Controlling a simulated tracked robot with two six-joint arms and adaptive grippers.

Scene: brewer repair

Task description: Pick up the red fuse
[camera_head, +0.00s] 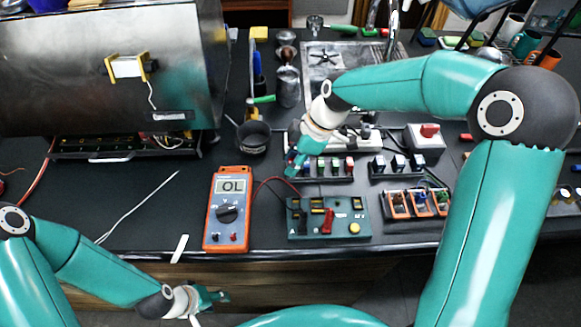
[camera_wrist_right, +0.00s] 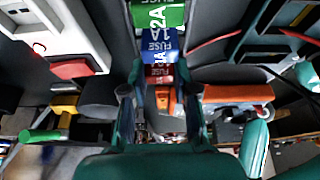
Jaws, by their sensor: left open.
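The red fuse (camera_wrist_right: 159,73) shows in the right wrist view, in line with a blue fuse (camera_wrist_right: 160,45) and a green fuse (camera_wrist_right: 158,14). My right gripper (camera_wrist_right: 160,85) is open, with one finger on each side of the red fuse; I cannot tell whether either touches it. In the head view my right gripper (camera_head: 294,163) is at the left end of the fuse rack (camera_head: 325,179), which holds several coloured fuses; the gripper partly hides that end. My left gripper (camera_head: 217,297) is open and empty, in front of the bench's front edge.
An orange multimeter (camera_head: 228,212) reading OL stands left of a green test board (camera_head: 330,224). A black cup (camera_head: 253,137) is left of my right gripper. A box with a red switch (camera_head: 425,142) and orange modules (camera_head: 418,203) are at right.

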